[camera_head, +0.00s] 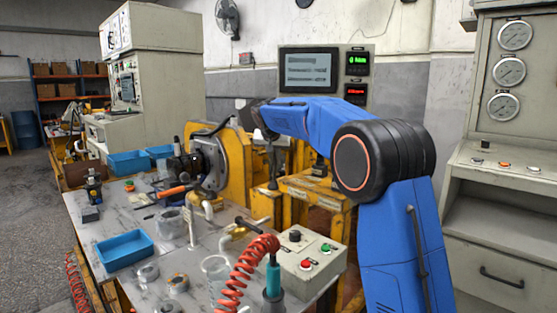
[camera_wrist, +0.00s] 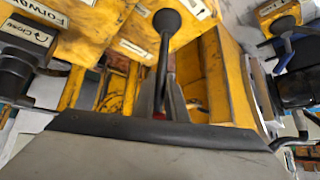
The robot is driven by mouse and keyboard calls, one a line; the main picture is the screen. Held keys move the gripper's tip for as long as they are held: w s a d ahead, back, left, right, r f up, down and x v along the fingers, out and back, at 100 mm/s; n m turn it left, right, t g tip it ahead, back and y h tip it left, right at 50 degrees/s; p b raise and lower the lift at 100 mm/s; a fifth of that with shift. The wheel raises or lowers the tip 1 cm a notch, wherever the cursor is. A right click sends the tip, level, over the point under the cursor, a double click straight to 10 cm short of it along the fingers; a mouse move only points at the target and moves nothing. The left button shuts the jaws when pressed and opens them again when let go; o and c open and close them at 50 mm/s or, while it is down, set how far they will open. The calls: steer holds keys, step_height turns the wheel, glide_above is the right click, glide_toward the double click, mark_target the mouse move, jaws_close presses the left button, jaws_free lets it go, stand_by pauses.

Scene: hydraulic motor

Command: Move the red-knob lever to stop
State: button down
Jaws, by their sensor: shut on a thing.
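In the wrist view, my gripper (camera_wrist: 165,108) has its grey fingers close together around the near end of a dark lever (camera_wrist: 164,52). A small bit of red (camera_wrist: 159,116) shows between the fingers; most of the knob is hidden. The lever runs to a round black end (camera_wrist: 167,20) by the yellow housing. In the head view, my gripper (camera_head: 268,134) is at the top of a dark upright lever (camera_head: 272,166) beside the yellow machine (camera_head: 236,160). The red knob is hidden there. I cannot read a stop label.
Yellow frame walls (camera_wrist: 226,75) stand close to the lever on the right. A "Forward" plate (camera_wrist: 48,12) and a "Close" plate (camera_wrist: 32,36) are at left. The workbench holds a blue tray (camera_head: 124,249), a red coiled hose (camera_head: 245,268) and a button box (camera_head: 308,262).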

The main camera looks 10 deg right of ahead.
steer(key=shift+s+a+t+h, duration=0.25)
steer(key=shift+a+t+h, duration=0.05)
steer(key=shift+a, duration=0.1)
steer(key=c, duration=1.8)
jaws_free()
steer(key=v, duration=1.7)
steer(key=shift+r, duration=0.25)
steer(key=shift+s, duration=0.1)
